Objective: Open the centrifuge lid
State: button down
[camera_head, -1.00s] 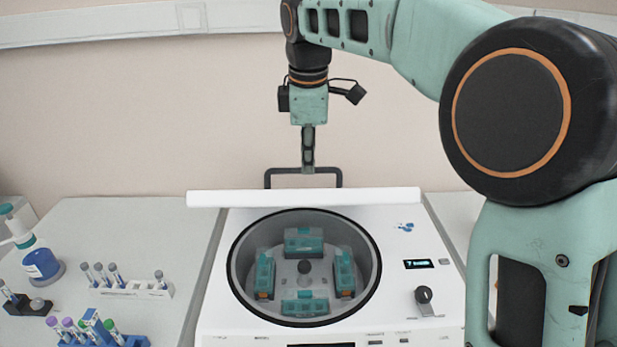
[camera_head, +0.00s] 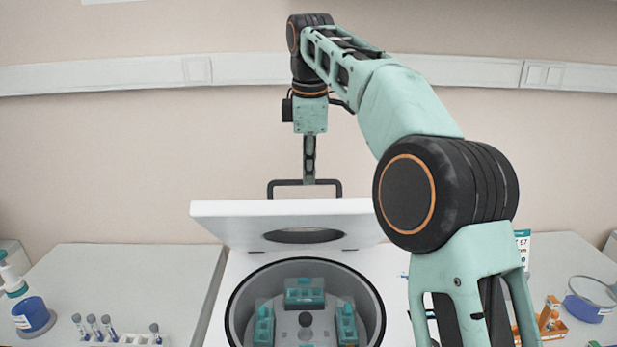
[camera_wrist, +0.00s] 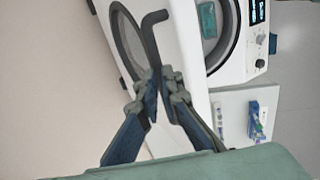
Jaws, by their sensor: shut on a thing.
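The white centrifuge (camera_head: 385,262) stands below my arm in the head view. Its lid (camera_head: 230,215) is raised, tilted up at the back edge, with the underside and a round window visible. The bowl is uncovered, with teal buckets around a central hub. A black bar handle (camera_head: 272,188) stands at the lid's upper edge. My gripper (camera_head: 308,180) points down and is shut on the handle's middle. In the wrist view, the fingertips of my gripper (camera_wrist: 165,88) close on the black handle (camera_wrist: 150,36), beside the lid (camera_wrist: 184,60).
Tube racks (camera_head: 135,340) and a blue-based bottle (camera_head: 33,316) stand on the left bench. The beige wall rises behind the centrifuge.

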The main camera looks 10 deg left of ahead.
jog(key=shift+w+d+f, duration=0.1)
jog(key=shift+w+f, duration=0.3)
jog(key=shift+f, duration=0.25)
jog(key=c, duration=2)
grip_release()
jog(key=shift+w+f, duration=0.1)
jog(key=shift+w, duration=0.1)
jog(key=shift+s+d+f, duration=0.15)
jog(key=shift+s+f, duration=0.35)
jog(key=shift+s, duration=0.2)
jog(key=shift+s+d+f, duration=0.1)
jog(key=shift+s+f, duration=0.35)
jog(key=shift+s, duration=0.2)
jog(key=s+d+f+b, duration=0.1)
jog(key=s+f+b, duration=0.2)
jog(key=s+f, duration=0.2)
jog(key=s+d+f+b, duration=0.1)
jog(key=s+f+b, duration=0.2)
jog(key=f, duration=0.6)
jog(key=s+d+f+b, duration=0.1)
jog(key=s+f+b, duration=0.2)
jog(key=s+f, duration=0.4)
jog(key=shift+s+d+f, duration=0.1)
jog(key=shift+f, duration=0.4)
